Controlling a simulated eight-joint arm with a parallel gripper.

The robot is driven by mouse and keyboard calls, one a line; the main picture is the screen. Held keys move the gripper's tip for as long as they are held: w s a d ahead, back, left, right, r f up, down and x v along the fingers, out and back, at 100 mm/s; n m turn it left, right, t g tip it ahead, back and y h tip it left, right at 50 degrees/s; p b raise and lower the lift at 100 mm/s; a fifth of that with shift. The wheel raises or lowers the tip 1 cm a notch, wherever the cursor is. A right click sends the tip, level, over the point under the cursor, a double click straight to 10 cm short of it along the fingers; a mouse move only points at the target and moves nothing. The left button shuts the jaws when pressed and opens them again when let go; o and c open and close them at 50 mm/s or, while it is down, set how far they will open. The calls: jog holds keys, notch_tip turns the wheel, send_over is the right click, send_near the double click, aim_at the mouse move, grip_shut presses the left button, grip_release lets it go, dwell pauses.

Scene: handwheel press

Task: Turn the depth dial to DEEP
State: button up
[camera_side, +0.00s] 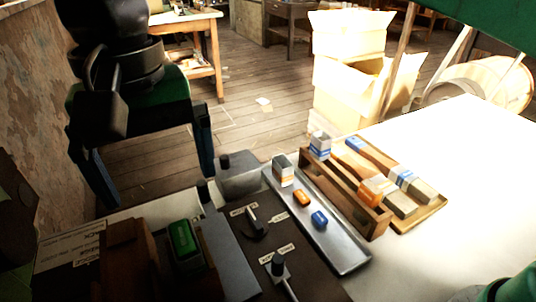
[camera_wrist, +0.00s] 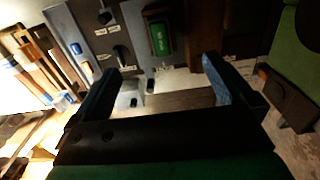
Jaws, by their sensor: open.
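A dark round dial (camera_side: 255,224) with a raised pointer sits on the dark panel, between small white labels too small to read. It also shows in the wrist view (camera_wrist: 122,55). A second control, a switch with a dark knob (camera_side: 278,264), stands nearer the front; I cannot read which label says DEEP. My gripper (camera_side: 157,190) is open and empty, to the left of and behind the panel, with its blue fingers spread. In the wrist view my gripper (camera_wrist: 162,68) spans the panel's edge; the dial lies close to the left finger, apart from it in depth.
A green block (camera_side: 184,241) sits left of the dials. A grey metal tray (camera_side: 345,250) holds an orange and a blue piece and a box on the right. A wooden rack (camera_side: 372,219) with boxes stands beyond it.

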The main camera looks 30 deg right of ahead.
jog(key=r, duration=0.2)
jog(key=n, duration=1.8)
send_over(254, 217)
notch_tip(254, 217, down, 22)
jog(key=shift+r, duration=0.15)
jog(key=c, duration=1.3)
